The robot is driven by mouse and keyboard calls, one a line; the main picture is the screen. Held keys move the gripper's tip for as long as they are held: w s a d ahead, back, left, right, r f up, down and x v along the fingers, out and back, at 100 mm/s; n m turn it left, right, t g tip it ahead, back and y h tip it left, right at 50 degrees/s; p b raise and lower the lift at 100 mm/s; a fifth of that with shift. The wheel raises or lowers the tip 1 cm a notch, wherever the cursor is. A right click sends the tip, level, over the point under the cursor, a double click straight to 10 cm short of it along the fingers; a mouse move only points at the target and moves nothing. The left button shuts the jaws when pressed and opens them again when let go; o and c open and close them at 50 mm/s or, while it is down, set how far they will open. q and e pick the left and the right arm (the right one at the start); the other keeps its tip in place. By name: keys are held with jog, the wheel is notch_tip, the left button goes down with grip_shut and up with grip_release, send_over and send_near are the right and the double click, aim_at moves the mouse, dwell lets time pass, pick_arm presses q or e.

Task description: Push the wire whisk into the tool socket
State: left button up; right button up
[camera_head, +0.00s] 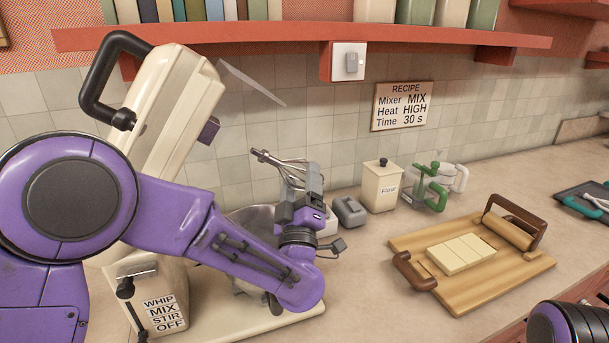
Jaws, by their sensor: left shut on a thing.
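A cream stand mixer (165,110) stands at the left with its head tilted up. A small purple part (208,130) shows under the head and may be the tool socket. My left gripper (313,180) is shut on the wire whisk (275,160), a grey metal tool whose end points up and left toward the mixer head. The whisk is right of the purple part and apart from it. My left arm hides much of the mixer's lower part and some of the metal bowl (250,220). Only a link of my right arm shows at the lower right corner.
A wooden board (500,270) with a pale slab (460,254) lies right. A red shelf (300,34) runs above. Bare counter lies before the canister.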

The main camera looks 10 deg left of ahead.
aim_at(270, 164)
pick_arm(q)
jog(key=shift+s+f+b, duration=0.15)
jog(key=shift+b, duration=0.3)
jog(key=shift+s+a+r+p, duration=0.15)
jog(key=shift+a+r+p, duration=0.15)
jog(key=shift+r, duration=0.2)
jog(key=shift+s+a+r+p, duration=0.4)
jog(key=shift+s+a+r, duration=0.3)
jog(key=shift+a, duration=0.2)
jog(key=shift+s+a+r+p, duration=0.4)
jog(key=shift+s+a+r, duration=0.15)
jog(key=shift+a+r, duration=0.25)
jog(key=shift+f, duration=0.1)
jog(key=shift+a+b, duration=0.1)
jog(key=shift+b, duration=0.2)
jog(key=shift+s+a+r, duration=0.1)
jog(key=shift+r, duration=0.1)
jog(key=shift+s+a+r, duration=0.2)
jog(key=shift+a+r, duration=0.05)
jog(key=shift+a, duration=0.05)
